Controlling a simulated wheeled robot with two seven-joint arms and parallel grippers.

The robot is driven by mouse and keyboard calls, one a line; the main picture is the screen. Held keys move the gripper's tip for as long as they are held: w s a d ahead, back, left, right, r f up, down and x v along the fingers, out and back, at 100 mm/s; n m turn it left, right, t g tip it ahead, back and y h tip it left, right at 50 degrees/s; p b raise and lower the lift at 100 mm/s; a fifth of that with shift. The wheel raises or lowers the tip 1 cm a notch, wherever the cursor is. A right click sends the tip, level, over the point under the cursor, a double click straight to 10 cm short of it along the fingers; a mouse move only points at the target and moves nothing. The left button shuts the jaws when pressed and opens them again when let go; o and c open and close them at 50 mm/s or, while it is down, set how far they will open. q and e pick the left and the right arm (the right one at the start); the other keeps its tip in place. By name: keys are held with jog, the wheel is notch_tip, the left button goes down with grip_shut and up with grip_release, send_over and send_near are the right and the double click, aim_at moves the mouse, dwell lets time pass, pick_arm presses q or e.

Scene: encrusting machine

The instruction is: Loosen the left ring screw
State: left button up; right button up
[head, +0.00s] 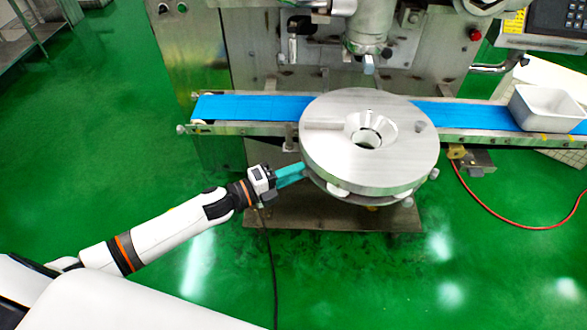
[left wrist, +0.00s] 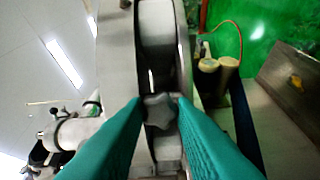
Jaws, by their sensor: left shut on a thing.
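The round metal disc (head: 330,150) of the machine stands in front of the blue belt in the head view. My left gripper (head: 302,172), with teal fingers, reaches its left edge. In the left wrist view the left gripper's fingers (left wrist: 160,112) close around a grey star-shaped screw knob (left wrist: 159,108), the left ring screw, at the ring's side. In the head view that knob is hidden at the fingertips. Other small knobs show on the ring's right edge (head: 420,127) and lower right (head: 408,202). My right gripper does not show.
A blue conveyor belt (head: 240,107) runs behind the disc. A white tub (head: 548,108) sits on its right end. A nozzle (head: 368,60) hangs above the disc. A red cable (head: 500,222) lies at right. The green floor at left is clear.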

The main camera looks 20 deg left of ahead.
pick_arm(q)
jog(key=shift+f+n+p, duration=0.1)
jog(key=shift+n+p, duration=2.25)
jog(key=shift+n, duration=12.45)
jog(key=shift+s, duration=0.1)
jog(key=o, duration=1)
